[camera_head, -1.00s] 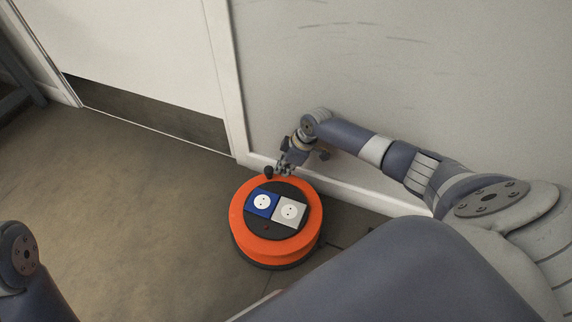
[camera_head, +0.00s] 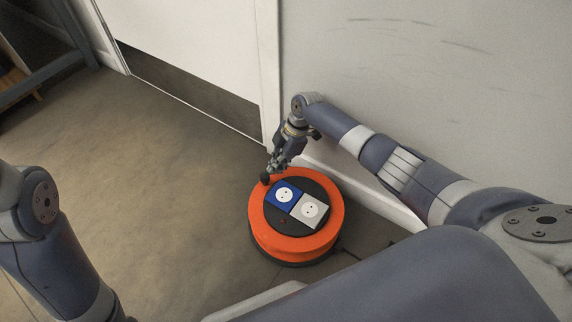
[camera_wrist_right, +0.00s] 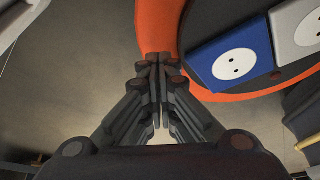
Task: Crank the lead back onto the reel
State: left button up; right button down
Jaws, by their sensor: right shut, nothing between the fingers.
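The orange cable reel (camera_head: 258,225) lies flat on the floor close to the wall. Its dark round top carries a blue socket (camera_head: 284,194) and a light grey socket (camera_head: 309,209). In the right wrist view the closed fingertips (camera_wrist_right: 159,62) are in front of the orange rim (camera_wrist_right: 157,22); the knob cannot be made out there. My left gripper is out of view.
The wall (camera_head: 420,90) runs close behind the reel and my right arm. A white door (camera_head: 190,45) with a dark kick plate is at upper left. A grey frame (camera_head: 50,75) stands at the far left. The floor (camera_head: 160,180) left of the reel is clear.

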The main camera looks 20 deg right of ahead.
jog(key=shift+a+n, duration=0.3)
jog(key=shift+a, duration=0.1)
jog(key=shift+s+a, duration=0.2)
jog(key=shift+a, duration=0.5)
